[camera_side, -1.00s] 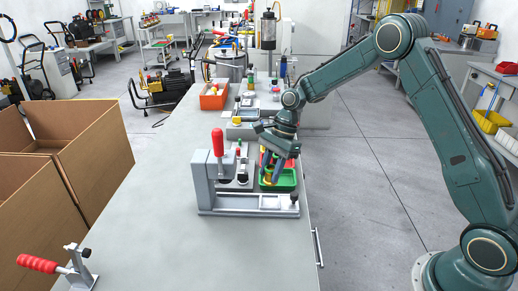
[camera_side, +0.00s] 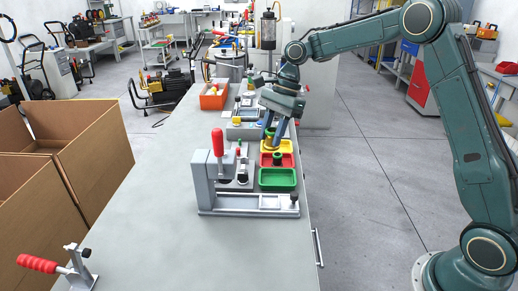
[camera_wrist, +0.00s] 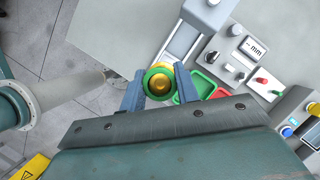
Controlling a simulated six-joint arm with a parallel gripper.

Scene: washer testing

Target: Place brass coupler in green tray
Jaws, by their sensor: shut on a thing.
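My gripper (camera_side: 271,134) is shut on the brass coupler (camera_wrist: 159,84), a round brass piece with a green ring, held between the two fingers (camera_wrist: 157,90). In the side view the gripper points down and slightly left, near the yellow tray (camera_side: 292,147); whether the coupler is above or within it I cannot tell. The green tray (camera_side: 278,180) stands nearest the front of the tray row and looks empty. It shows partly behind the right finger in the wrist view (camera_wrist: 205,82).
The red tray (camera_side: 290,161) sits between the green and yellow trays and holds a dark green piece (camera_side: 277,158). A grey fixture with a red handle (camera_side: 218,143) stands left of the green tray. Small test devices (camera_side: 240,172) stand beside the trays. The front table is mostly clear.

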